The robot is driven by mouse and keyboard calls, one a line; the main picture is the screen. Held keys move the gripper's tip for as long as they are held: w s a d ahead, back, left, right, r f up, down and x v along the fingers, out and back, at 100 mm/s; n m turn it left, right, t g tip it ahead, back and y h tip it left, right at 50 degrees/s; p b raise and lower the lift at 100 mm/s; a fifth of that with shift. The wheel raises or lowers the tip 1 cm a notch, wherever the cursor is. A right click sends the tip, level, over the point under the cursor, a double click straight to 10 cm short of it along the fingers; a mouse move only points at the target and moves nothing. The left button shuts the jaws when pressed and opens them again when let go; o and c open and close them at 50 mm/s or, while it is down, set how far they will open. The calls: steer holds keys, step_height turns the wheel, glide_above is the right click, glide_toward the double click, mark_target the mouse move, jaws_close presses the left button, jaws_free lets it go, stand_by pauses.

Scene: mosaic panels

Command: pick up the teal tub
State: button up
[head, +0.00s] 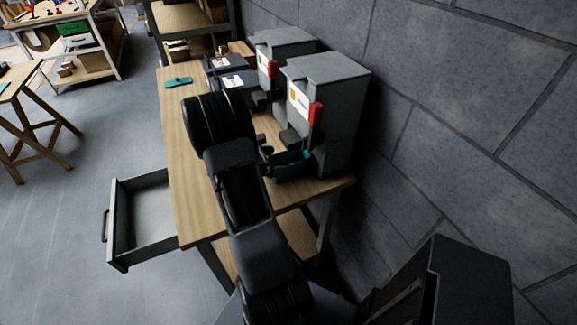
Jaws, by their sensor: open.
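A teal tub (291,168) is on the wooden workbench (185,135), near its front right corner and at the foot of the nearer grey machine. My arm covers part of the bench to the tub's left. The small dark parts of my gripper (267,158) show at the arm's right edge, close to the tub's left side. My gripper is open, but its fingertips are mostly hidden, and I cannot tell whether they touch the tub.
Two grey machines with red parts (316,113) stand along the wall side of the bench. A flat teal item (178,82) lies at the far left of the bench. An open drawer (150,213) juts out to the left. The stone wall (450,130) bounds the right.

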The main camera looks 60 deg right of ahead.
steer(key=shift+x, duration=1.35)
steer(key=shift+r, duration=0.1)
steer(key=c, duration=1.2)
